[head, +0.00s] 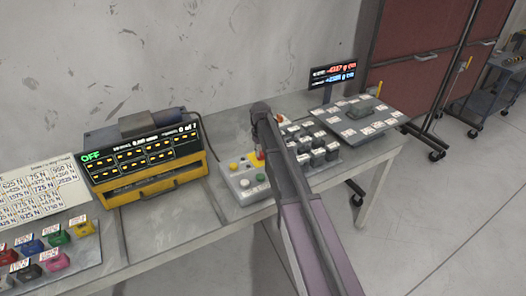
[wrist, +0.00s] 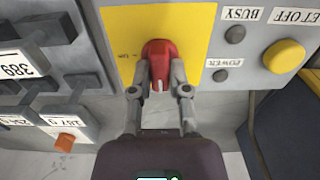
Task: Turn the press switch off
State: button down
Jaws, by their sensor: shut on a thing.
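The press switch is a red rotary knob (wrist: 159,55) on a yellow plate (wrist: 193,20) in the wrist view. My gripper (wrist: 160,78) is shut on the red knob, one finger on each side. A white mark on the knob faces toward my gripper. Small print sits left of the knob, too small to read surely. In the head view the grey control box (head: 240,188) stands on the bench, and my arm hides the gripper and most of the knob. The press display (head: 140,153) reads OFF in green.
A yellow button (wrist: 284,56) and two dark lamps labelled BUSY (wrist: 235,34) and POWER (wrist: 220,75) are right of the knob. Dark labelled blocks (head: 318,146) stand close right of the box. A platform with a readout (head: 333,74) stands farther right.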

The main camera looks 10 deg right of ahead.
jog(key=c, duration=0.6)
grip_release()
jog(key=shift+d, duration=0.1)
jog(key=shift+r, duration=0.15)
